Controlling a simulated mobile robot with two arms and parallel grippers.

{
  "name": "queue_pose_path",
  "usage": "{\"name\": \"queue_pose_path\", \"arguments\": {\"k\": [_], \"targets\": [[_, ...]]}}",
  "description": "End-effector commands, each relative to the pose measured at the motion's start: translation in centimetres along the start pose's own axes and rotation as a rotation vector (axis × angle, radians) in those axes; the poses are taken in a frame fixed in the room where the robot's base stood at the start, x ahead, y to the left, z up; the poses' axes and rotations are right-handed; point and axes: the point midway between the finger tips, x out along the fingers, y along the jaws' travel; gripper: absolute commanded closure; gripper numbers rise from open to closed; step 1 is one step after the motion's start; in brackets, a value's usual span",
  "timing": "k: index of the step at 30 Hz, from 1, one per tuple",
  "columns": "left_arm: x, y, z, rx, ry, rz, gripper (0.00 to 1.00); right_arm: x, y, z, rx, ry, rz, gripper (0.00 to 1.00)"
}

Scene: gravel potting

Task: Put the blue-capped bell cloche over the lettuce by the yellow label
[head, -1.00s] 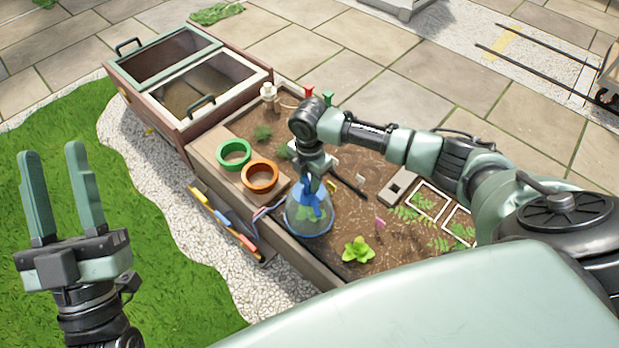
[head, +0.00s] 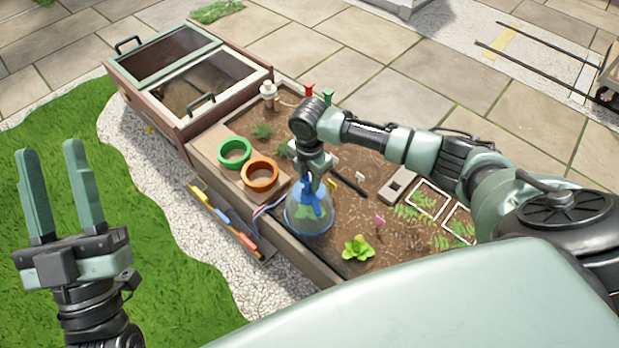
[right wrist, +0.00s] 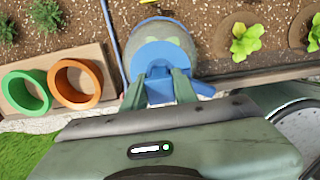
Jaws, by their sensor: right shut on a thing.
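The clear bell cloche (head: 294,222) with its blue cap (head: 311,200) stands upright at the near edge of the soil bed. A green lettuce shows through its wall, blurred. The yellow label (head: 332,184) is just behind the cloche. My right gripper (head: 313,187) is shut on the blue cap from above. The cap also shows between its fingers in the right wrist view (right wrist: 158,54). I cannot tell whether the cloche's rim rests on the soil. My left gripper (head: 50,150) is open and empty, above the grass at left.
Another lettuce (head: 357,248) grows in front and to the right, with a pink label (head: 380,221) behind it. A green ring (head: 234,153) and an orange ring (head: 260,172) lie on the ledge at left. A cold frame (head: 185,75) stands farther back.

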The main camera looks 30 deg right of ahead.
Motion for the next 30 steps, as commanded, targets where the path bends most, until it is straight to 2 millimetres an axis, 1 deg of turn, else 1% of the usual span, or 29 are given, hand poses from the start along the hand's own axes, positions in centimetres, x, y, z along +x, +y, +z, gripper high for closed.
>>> {"name": "queue_pose_path", "arguments": {"k": [1, 2, 3, 4, 5, 13, 17, 20, 25, 30], "targets": [[0.0, 0.0, 0.0, 0.000, 0.001, 0.000, 0.60, 0.0, 0.0, 0.0, 0.000, 0.000, 0.001, 0.98], [0.0, 0.0, -0.1, 0.000, 0.002, 0.000, 0.60, 0.0, 0.1, 0.0, 0.000, 0.000, 0.001, 0.69], [0.0, 0.0, -0.1, 0.000, 0.002, 0.000, 0.60, 0.0, 0.1, 0.0, 0.000, 0.000, 0.001, 0.58], [0.0, 0.0, -0.1, 0.000, 0.002, 0.000, 0.60, 0.0, 0.1, 0.0, 0.000, 0.000, 0.001, 0.50], [0.0, 0.0, -0.1, 0.000, 0.002, 0.000, 0.60, 0.0, 0.1, 0.0, 0.000, 0.000, 0.001, 0.46], [0.0, 0.0, -0.1, -0.001, 0.003, 0.000, 0.60, 0.1, 0.0, 0.0, -0.001, 0.000, -0.001, 0.46], [0.1, 0.0, 0.1, -0.001, -0.008, 0.000, 0.60, -0.2, 0.0, 0.0, -0.001, 0.000, 0.000, 0.46], [0.1, -0.1, 1.4, 0.000, -0.082, -0.002, 0.60, -0.9, 0.0, 0.0, -0.001, 0.000, 0.002, 0.46], [-0.4, -0.5, 4.5, 0.009, -0.259, -0.010, 0.60, -2.8, 0.1, 0.0, -0.001, -0.001, 0.002, 0.46], [-1.9, -1.1, 8.0, 0.017, -0.462, -0.021, 0.60, -4.8, 0.1, 0.1, 0.000, -0.001, 0.002, 0.46]]}}
